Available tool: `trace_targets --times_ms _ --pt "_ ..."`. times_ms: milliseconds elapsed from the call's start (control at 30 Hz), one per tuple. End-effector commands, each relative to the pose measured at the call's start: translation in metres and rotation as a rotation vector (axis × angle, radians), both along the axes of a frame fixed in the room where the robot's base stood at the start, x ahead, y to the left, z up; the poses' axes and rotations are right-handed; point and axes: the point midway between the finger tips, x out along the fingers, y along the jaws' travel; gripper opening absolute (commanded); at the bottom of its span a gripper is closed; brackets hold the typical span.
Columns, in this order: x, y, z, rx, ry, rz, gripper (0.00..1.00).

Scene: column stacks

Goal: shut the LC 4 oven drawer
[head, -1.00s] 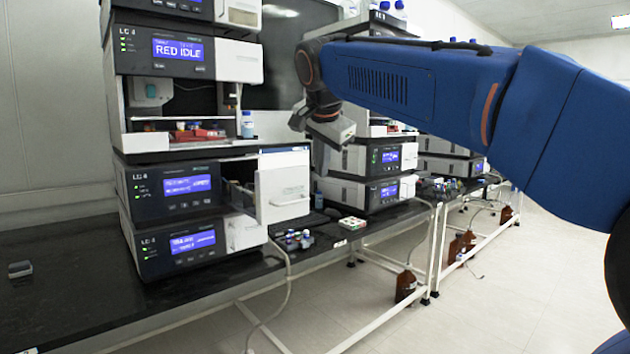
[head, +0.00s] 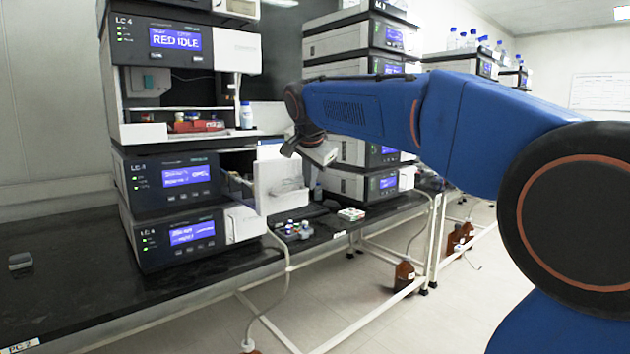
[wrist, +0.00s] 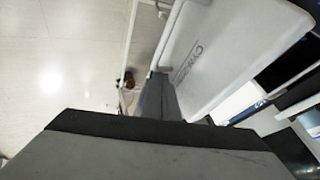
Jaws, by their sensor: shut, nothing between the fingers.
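The LC 4 stack stands at the left in the head view. Its oven drawer (head: 281,186) is pulled out of the module with the LC 4 display (head: 186,176); the white front stands apart from the housing, with contents showing behind it. My gripper (head: 290,151) is at the upper right edge of that front; its fingertips are small and partly hidden there. In the wrist view the pale front panel (wrist: 235,45) fills the upper right, close to my shut, empty gripper (wrist: 160,88). I cannot tell whether they touch.
Another instrument stack (head: 362,150) stands just right of the drawer. Small capped vials (head: 292,230) and a small tray (head: 351,214) sit on the black bench (head: 75,290) below. A blue-capped bottle (head: 246,116) stands above the drawer. The bench's left part is mostly clear.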

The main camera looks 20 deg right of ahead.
Motion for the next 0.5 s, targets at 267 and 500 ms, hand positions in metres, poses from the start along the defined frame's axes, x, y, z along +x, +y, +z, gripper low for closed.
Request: trace_targets --times_ms 267,500 --pt "0.0015 0.0005 0.0005 -0.001 0.0 0.0 0.0" --pt "0.0052 0.0017 0.0005 0.0 0.0 0.0 0.0"
